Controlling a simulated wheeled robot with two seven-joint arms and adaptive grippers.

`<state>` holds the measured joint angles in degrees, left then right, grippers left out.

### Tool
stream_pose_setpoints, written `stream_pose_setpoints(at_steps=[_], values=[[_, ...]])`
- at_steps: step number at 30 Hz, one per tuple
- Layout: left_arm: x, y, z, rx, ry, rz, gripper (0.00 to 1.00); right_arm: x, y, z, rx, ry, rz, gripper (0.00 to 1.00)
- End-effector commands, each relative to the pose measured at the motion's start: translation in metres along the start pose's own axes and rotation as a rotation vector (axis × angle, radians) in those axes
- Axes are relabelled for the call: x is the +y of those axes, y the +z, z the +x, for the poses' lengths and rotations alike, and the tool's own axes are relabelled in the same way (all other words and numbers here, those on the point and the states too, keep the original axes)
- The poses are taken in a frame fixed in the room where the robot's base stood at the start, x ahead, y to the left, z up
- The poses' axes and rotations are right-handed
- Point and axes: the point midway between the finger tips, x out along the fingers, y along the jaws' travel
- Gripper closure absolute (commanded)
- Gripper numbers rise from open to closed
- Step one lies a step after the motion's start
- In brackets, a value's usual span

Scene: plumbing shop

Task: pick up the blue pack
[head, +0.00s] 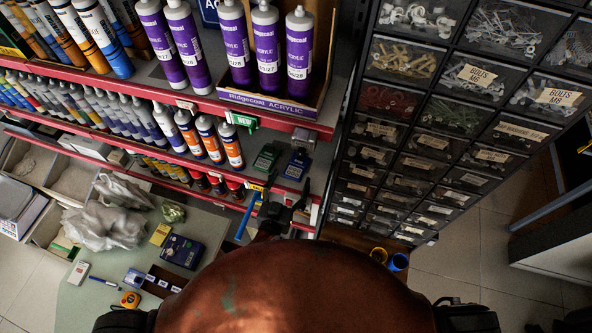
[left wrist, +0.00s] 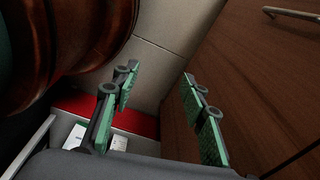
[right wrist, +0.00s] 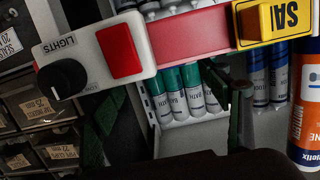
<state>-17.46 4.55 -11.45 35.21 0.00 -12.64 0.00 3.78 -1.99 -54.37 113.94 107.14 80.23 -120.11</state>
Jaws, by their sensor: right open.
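A small dark blue pack (head: 297,164) lies near the right end of the lower red-edged shelf, to the right of a similar green pack (head: 266,157). My right gripper (head: 283,198) is just below the blue pack in the head view, apart from it. In the right wrist view its two fingers (right wrist: 172,115) are spread and empty, with several green-capped tubes behind them. The blue pack cannot be made out there. My left gripper (left wrist: 160,106) shows in the left wrist view, open and empty, beside a brown wooden panel.
A yellow sale tag (right wrist: 280,22) and a white lights switch box (right wrist: 97,56) are close to the right gripper. A drawer cabinet (head: 440,120) stands to the right. A counter (head: 72,300) at lower left holds a dark blue box (head: 182,251) and small items.

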Motion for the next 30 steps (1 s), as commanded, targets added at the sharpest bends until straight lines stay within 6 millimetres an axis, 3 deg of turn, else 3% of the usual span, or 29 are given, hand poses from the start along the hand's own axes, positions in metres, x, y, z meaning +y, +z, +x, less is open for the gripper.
stream_pose_setpoints(at_steps=[6,12,23,30], values=[[0.001,-0.001,0.033,0.005,0.0,0.001,0.6,0.001,0.006,0.022,0.004,0.002,0.002,0.3],[0.001,-0.005,0.049,0.012,0.0,0.002,0.6,0.001,0.004,0.04,0.002,0.004,0.002,0.3],[0.001,-0.005,0.05,0.011,0.0,0.002,0.6,0.001,0.0,0.044,0.002,0.004,0.001,0.3],[0.001,-0.003,0.05,0.009,0.0,0.002,0.6,0.001,0.001,0.044,0.002,0.004,0.001,0.47]])
